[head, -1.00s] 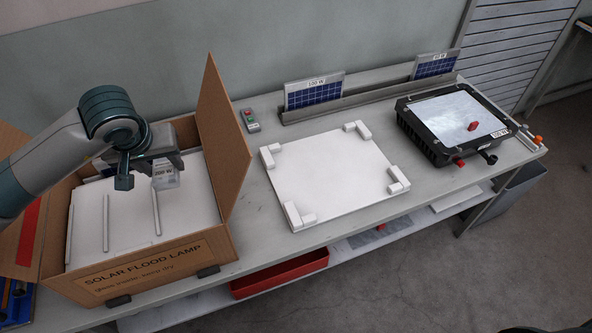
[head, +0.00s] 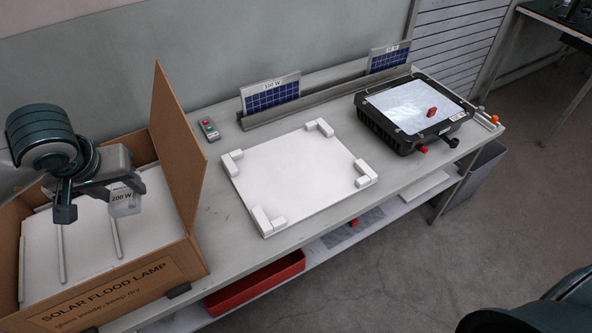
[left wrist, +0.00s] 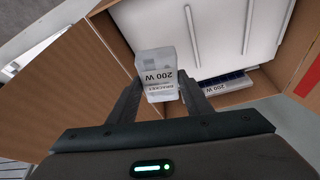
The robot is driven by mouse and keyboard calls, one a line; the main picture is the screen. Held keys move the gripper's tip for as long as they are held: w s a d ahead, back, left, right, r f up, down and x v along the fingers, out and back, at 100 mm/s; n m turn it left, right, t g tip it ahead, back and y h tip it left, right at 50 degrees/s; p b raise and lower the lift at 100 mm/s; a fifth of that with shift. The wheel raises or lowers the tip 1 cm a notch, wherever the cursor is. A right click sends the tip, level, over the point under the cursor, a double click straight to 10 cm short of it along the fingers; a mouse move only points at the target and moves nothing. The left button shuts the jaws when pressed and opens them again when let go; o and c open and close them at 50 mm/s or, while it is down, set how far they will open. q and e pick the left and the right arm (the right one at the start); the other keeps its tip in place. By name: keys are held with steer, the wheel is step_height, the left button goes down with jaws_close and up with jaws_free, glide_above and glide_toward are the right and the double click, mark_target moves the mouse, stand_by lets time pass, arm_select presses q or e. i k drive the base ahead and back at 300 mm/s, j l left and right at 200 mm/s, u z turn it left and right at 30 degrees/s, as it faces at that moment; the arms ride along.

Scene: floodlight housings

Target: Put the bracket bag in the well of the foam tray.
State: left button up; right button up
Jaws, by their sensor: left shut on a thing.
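The bracket bag (head: 124,204) is a small clear bag with a white "200 W" label. My left gripper (head: 98,204) is shut on it and holds it over the open carton (head: 125,285). In the left wrist view the bag (left wrist: 157,78) sits between the two fingers, its label upside down. White foam (head: 88,238) with thin upright ribs fills the carton and looks like the foam tray. The left wrist view shows this foam (left wrist: 225,35) beyond the bag, with a blue "200 W" panel (left wrist: 222,85) at its edge. The tray's well is not clearly visible. My right gripper is out of view.
The carton's raised flap (head: 178,130) stands right of my left gripper. A white board (head: 295,175) with corner blocks lies mid-bench. A black floodlight housing (head: 415,115) sits at right, and panels (head: 270,95) stand in a rack behind. A red bin (head: 255,282) is below.

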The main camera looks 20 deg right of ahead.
mark_target(302, 176)
steer(key=k+l+u, duration=0.1)
steer(key=l, duration=0.3)
steer(key=l+u, duration=0.15)
steer(key=l, duration=0.2)
steer(key=k+l+u, duration=0.1)
steer(key=l, duration=0.3)
steer(key=k+l+u, duration=0.15)
steer(key=l, duration=0.2)
steer(key=l+z, duration=0.25)
steer(key=l, duration=0.4)
steer(key=i+l+z, duration=0.1)
steer(key=l+z, duration=0.15)
steer(key=l, duration=0.4)
steer(key=i, duration=0.45)
